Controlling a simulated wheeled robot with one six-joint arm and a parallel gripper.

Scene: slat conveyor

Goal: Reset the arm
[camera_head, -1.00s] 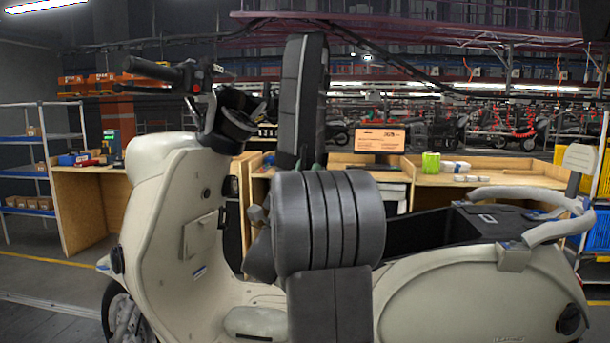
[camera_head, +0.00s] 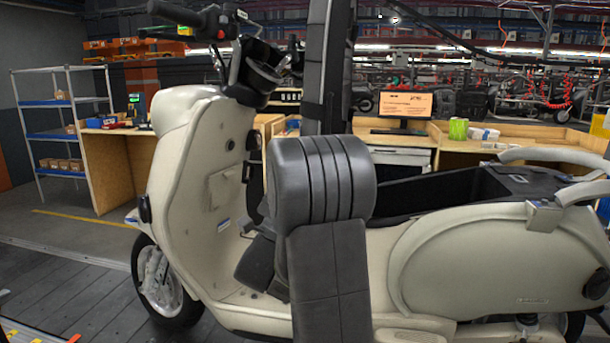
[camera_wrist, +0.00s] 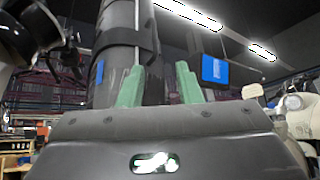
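My gripper (camera_wrist: 159,72) shows in the wrist view as two green fingers standing apart, with nothing visible held between them. It points upward, with a dark upright part of my arm behind the fingers. In the head view my folded grey arm stands in front of the scooter, and the gripper cannot be made out there. The cream scooter (camera_head: 195,160) stands upright across the head view with its front to the left. My arm hides part of its middle. Whether the arm touches the scooter cannot be told.
The slatted floor (camera_head: 85,295) is clear at the lower left. Behind the scooter are a wooden workbench (camera_head: 118,172), a monitor (camera_head: 392,106) and a green container (camera_head: 458,129). A shelf rack (camera_head: 56,135) stands at the left.

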